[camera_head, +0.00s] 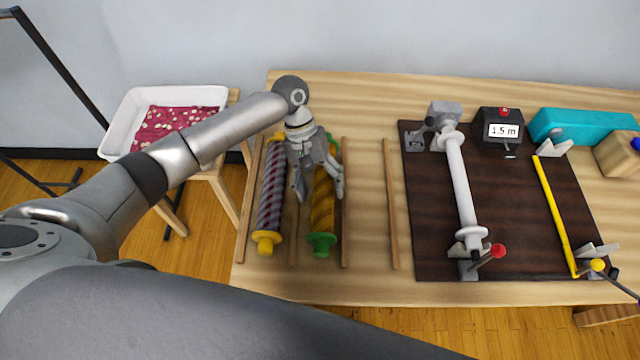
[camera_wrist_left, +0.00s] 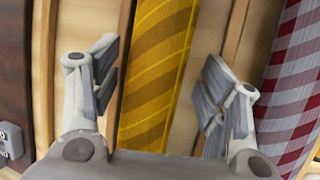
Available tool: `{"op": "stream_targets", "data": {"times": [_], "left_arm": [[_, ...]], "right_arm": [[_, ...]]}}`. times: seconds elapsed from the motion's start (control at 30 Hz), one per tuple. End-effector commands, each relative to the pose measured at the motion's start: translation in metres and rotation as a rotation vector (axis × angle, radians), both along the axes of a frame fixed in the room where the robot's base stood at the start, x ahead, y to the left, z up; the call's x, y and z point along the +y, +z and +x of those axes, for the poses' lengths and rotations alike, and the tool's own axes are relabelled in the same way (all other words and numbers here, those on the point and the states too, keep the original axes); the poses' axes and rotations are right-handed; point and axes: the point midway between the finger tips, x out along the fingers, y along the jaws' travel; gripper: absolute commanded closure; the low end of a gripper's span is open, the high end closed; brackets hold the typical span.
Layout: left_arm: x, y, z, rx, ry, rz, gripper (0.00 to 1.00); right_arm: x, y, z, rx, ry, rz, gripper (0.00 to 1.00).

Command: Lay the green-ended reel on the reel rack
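The green-ended reel (camera_head: 322,218), wound with yellow-and-brown striped cloth, lies lengthwise in the middle bay of the reel rack, between wooden slats (camera_head: 345,230). Its green near end shows; the gripper covers part of its middle. My left gripper (camera_head: 319,192) is over the reel, fingers apart. In the left wrist view the yellow cloth (camera_wrist_left: 160,75) runs between the open fingers (camera_wrist_left: 155,90), with a gap on each side. I cannot tell its exact height above the reel. My right gripper is not in view.
A yellow-ended reel (camera_head: 270,200) with red-grey cloth fills the left bay. The right bay (camera_head: 368,210) is empty. A dark board (camera_head: 430,230) holds a bare white spindle (camera_head: 461,185), a counter (camera_head: 500,128) and a yellow bar (camera_head: 553,215). A white tub (camera_head: 122,122) stands left.

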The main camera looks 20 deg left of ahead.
Motion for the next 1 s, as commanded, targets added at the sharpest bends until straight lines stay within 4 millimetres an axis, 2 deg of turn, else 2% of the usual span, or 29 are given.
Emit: {"op": "stream_targets", "data": {"times": [0.23,0.37,0.8,1.0], "left_arm": [[0.000,0.000,0.000,0.001,0.001,0.001,0.31],[0.003,0.007,0.003,0.000,0.001,0.001,0.31],[0.035,0.082,0.028,-0.003,0.001,0.001,0.31],[0.043,0.102,0.035,-0.001,0.000,0.000,0.31]], "right_arm": [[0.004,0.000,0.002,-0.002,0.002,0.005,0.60],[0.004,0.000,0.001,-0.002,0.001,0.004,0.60],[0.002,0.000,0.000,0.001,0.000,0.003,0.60],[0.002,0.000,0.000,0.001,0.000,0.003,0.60]]}}
